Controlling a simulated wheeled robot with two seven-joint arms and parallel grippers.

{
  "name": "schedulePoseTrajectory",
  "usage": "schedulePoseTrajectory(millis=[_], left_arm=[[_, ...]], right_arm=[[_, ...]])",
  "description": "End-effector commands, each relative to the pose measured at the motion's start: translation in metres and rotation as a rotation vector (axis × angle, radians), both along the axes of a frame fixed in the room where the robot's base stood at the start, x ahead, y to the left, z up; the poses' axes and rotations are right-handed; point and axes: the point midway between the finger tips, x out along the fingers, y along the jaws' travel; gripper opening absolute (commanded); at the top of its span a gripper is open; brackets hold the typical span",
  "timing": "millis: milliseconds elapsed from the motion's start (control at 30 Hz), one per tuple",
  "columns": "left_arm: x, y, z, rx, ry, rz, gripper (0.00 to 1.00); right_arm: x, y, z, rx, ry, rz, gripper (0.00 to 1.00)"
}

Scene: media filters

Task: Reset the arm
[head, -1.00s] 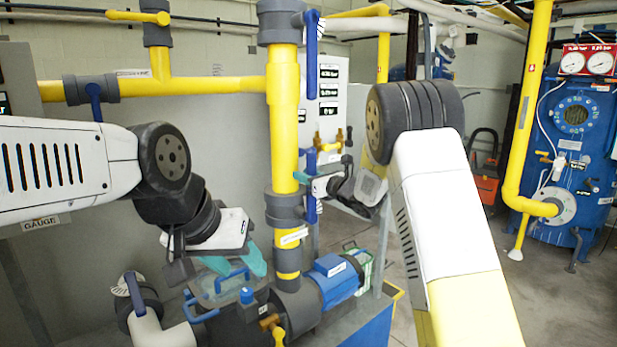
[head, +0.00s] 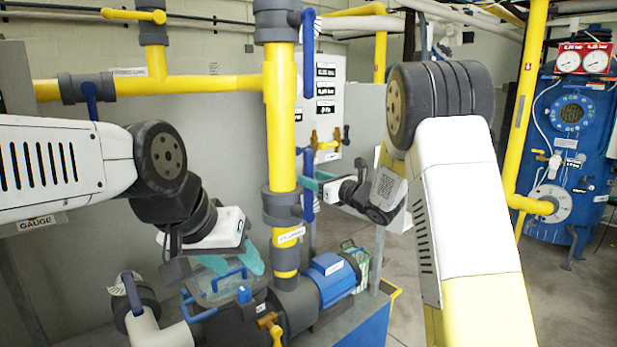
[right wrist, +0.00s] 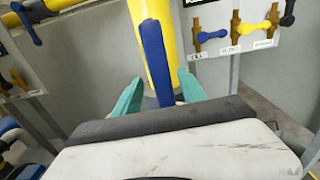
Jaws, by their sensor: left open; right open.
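That gripper (right wrist: 160,92) holds nothing. My left gripper (head: 238,262) hangs at the lower left, over the clear-lidded housing (head: 218,286) with blue handles. Its teal fingers are open and seem empty.
A panel with displays (head: 326,85) and small brass valves stands behind the pipe. A blue motor (head: 330,280) sits below my right gripper. A blue tank (head: 570,150) with red-framed gauges stands at the far right. Open floor shows between pump and tank.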

Motion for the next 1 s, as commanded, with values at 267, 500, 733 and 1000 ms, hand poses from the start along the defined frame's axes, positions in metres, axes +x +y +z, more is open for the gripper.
schedulePoseTrajectory(millis=[267,500,733,1000], left_arm=[[0.000,0.000,0.000,0.000,0.000,0.000,0.49],[0.000,0.000,0.000,0.000,0.000,0.000,0.49],[0.000,0.000,0.000,0.000,0.000,0.000,0.49],[0.000,0.000,0.000,0.000,0.000,0.000,0.49]], right_arm=[[-0.016,-0.013,0.000,-0.001,0.000,0.002,0.49],[-0.015,-0.014,0.000,-0.001,0.001,0.001,0.49],[-0.014,-0.049,0.023,0.178,0.184,-0.140,0.49],[-0.070,-0.153,0.054,0.956,0.791,-0.581,0.49]])
